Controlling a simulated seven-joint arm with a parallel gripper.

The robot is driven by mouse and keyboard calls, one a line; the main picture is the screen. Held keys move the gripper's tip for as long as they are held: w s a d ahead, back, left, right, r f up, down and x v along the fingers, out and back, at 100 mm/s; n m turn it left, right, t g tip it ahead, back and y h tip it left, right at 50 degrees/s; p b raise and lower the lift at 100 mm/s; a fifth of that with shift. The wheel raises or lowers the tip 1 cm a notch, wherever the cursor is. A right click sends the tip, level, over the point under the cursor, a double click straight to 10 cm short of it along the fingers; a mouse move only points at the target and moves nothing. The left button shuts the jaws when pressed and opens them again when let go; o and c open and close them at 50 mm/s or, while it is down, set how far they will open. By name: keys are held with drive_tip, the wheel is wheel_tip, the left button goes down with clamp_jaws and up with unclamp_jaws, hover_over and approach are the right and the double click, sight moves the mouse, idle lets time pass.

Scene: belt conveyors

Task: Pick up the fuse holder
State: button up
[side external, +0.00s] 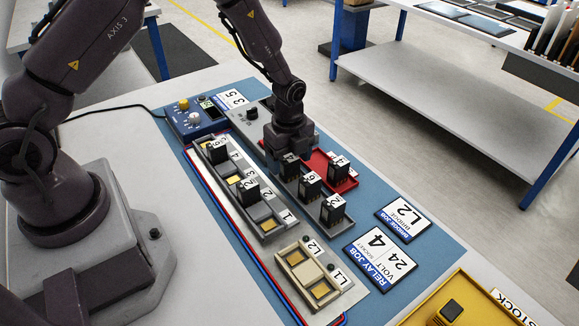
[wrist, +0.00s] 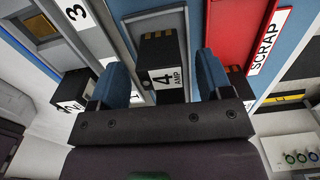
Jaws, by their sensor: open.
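A black block labelled "4 AMP" (wrist: 166,80), which I take for the fuse holder, stands upright between the two blue fingers of my gripper (wrist: 163,70) in the wrist view. The fingers are open on either side of it, and I cannot see them touching it. In the side view my gripper (side external: 289,150) is low over the far end of a row of black blocks on a grey rail. The block there (side external: 289,166) is partly hidden under the gripper. Similar labelled blocks, one marked 6 (side external: 310,187) and a nearer one (side external: 332,210), stand in the same row.
A red scrap tray (side external: 347,186) with a labelled block lies close to the right. A grey socket rail (side external: 268,226) with several blocks runs on the left. A beige two-socket unit (side external: 305,275), job cards (side external: 380,255) and a yellow stock tray (side external: 480,297) lie nearer.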

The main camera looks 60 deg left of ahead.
drive_tip(key=shift+f, duration=1.35)
drive_tip(key=c, duration=1)
drive_tip(key=shift+r, duration=0.1)
drive_tip(key=shift+w+r, duration=0.1)
drive_tip(key=shift+r, duration=0.45)
drive_tip(key=s+r, duration=1.1)
drive_tip(key=s, duration=0.3)
drive_tip(key=shift+d+r, duration=0.25)
drive_tip(key=shift+r, duration=0.15)
